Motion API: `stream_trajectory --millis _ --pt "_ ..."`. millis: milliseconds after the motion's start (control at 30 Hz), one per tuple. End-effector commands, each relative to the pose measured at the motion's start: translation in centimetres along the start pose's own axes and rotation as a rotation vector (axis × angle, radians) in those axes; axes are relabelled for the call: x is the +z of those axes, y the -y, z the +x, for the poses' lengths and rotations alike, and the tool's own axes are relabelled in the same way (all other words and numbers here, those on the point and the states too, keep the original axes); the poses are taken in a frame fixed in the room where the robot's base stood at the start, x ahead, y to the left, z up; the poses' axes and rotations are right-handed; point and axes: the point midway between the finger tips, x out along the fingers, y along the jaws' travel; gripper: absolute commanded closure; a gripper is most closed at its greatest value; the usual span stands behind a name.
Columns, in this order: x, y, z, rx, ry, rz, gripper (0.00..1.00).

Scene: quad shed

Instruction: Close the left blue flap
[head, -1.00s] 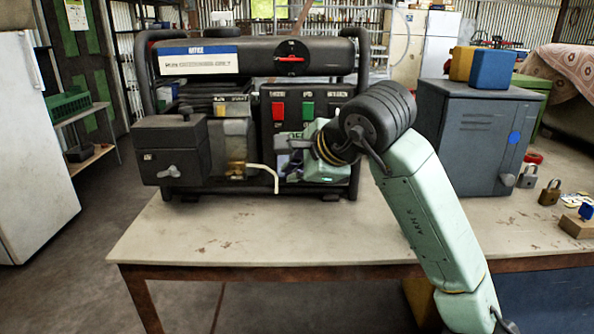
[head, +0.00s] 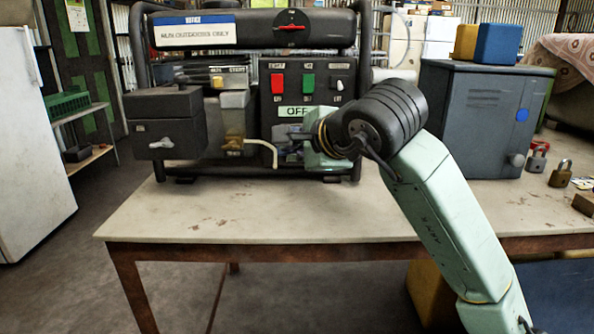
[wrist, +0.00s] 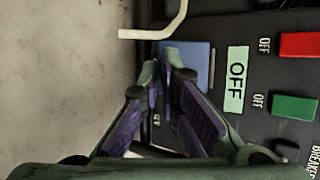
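A blue flap (wrist: 195,62) shows in the wrist view on the dark generator panel, beside the white OFF label (wrist: 236,82). My gripper (wrist: 160,62) has its purple-padded fingers brought together at the tips, with nothing seen between them. The tips overlap the flap's edge in the picture; I cannot tell whether they touch it. In the head view my gripper (head: 285,148) is low at the front of the generator (head: 215,60), under the OFF label. My wrist hides part of that area, and no second blue flap can be made out.
Red (head: 277,84) and green (head: 308,84) switches sit above the label. A pale bent lever (head: 262,143) sticks out left of my gripper. A grey cabinet (head: 470,120) and padlocks (head: 562,175) stand right on the bench. The bench front (head: 200,220) is clear.

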Motion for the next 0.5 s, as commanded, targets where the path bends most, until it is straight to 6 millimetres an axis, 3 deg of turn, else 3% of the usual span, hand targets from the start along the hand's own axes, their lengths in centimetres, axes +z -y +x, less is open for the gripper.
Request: stream_trajectory --millis 33,500 --pt "-0.4 -1.4 0.8 -0.036 -0.003 -0.016 1.00" --pt "-1.1 -2.1 2.8 -0.352 0.000 -0.147 1.00"
